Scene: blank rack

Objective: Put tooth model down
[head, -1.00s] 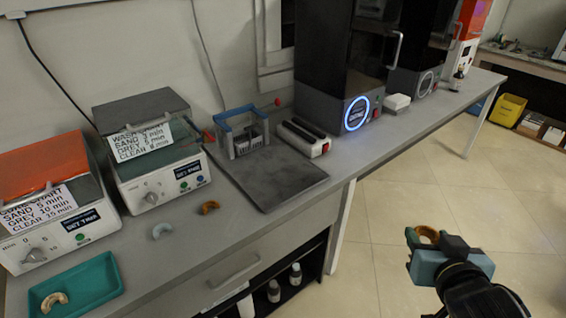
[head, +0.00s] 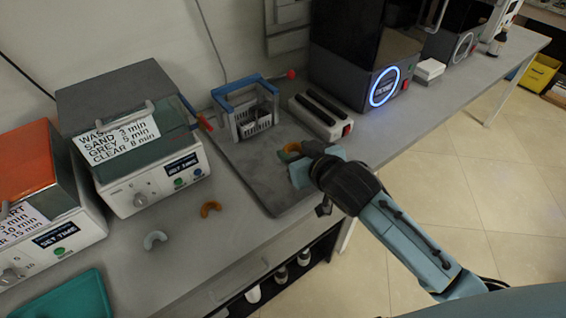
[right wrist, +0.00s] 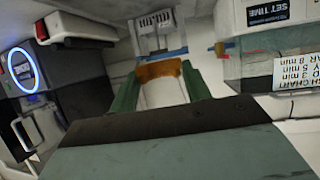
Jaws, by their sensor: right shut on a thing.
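My right gripper (head: 290,156) is shut on an amber tooth model (head: 289,149). It holds the model over the dark grey mat (head: 262,186), near the wire basket with the blue handle. In the right wrist view, the amber model (right wrist: 160,70) sits between the two green fingers (right wrist: 158,90). I cannot tell whether it touches the mat. An orange tooth model (head: 211,209) and a pale blue-grey one (head: 155,240) lie on the bench left of the mat. My left gripper is not in view.
The wire basket (head: 246,110) stands at the mat's back. A white box with black slots (head: 320,116) and a black printer (head: 362,60) stand to the right. Wash machines (head: 135,150) and a teal tray (head: 68,298) are at left. Bare bench lies around the loose models.

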